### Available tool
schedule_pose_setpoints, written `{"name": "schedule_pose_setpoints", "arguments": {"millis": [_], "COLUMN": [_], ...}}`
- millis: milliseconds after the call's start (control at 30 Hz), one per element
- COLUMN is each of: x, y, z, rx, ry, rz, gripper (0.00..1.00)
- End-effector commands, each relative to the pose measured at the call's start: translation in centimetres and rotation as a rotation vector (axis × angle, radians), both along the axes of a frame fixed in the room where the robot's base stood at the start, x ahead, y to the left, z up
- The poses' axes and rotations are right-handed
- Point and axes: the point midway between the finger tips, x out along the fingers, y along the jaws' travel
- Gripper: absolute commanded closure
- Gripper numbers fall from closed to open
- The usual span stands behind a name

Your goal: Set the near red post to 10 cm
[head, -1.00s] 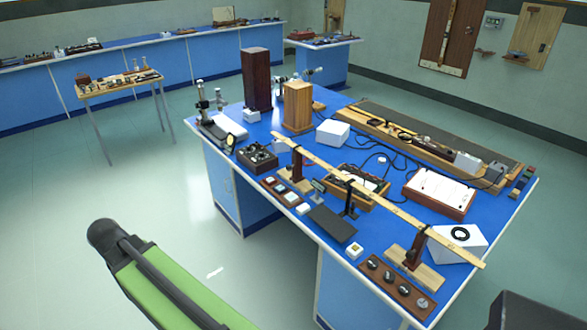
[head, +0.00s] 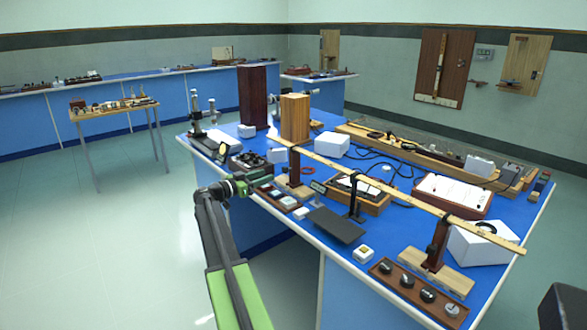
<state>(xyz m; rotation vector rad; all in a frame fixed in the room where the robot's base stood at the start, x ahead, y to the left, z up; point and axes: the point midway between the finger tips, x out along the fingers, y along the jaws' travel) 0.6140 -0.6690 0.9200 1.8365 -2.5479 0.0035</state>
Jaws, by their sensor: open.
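A long wooden beam (head: 385,188) with a marked edge runs across the blue bench, resting on dark red-brown posts. The near red post (head: 437,245) stands upright on a pale wooden base (head: 455,280) at the bench's front right. No height reading is legible on either post. My gripper (head: 262,176) is at the bench's left edge, open and empty, nearer the far post and well left of the near one. Its fingertips are small and hard to make out.
A dark tray with several knobs (head: 418,291) lies in front of the near post's base. A white block (head: 480,244) stands behind it. A thin black stand (head: 355,197) is under the beam's middle, beside a dark flat plate (head: 335,225).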

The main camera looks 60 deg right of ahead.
Motion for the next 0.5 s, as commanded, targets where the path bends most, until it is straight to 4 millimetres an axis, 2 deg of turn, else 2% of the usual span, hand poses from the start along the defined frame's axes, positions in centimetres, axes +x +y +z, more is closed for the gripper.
{"name": "schedule_pose_setpoints", "arguments": {"millis": [33, 300, 500], "x": [-0.3, -2.5, -3.7], "y": [-1.3, -7.9, -11.6], "z": [0.0, -0.1, -0.1], "rx": [0.000, 0.001, 0.002], "ry": [0.000, 0.001, 0.000], "rz": [-0.002, -0.002, 0.000], "gripper": [0.56, 0.56, 0.56]}}
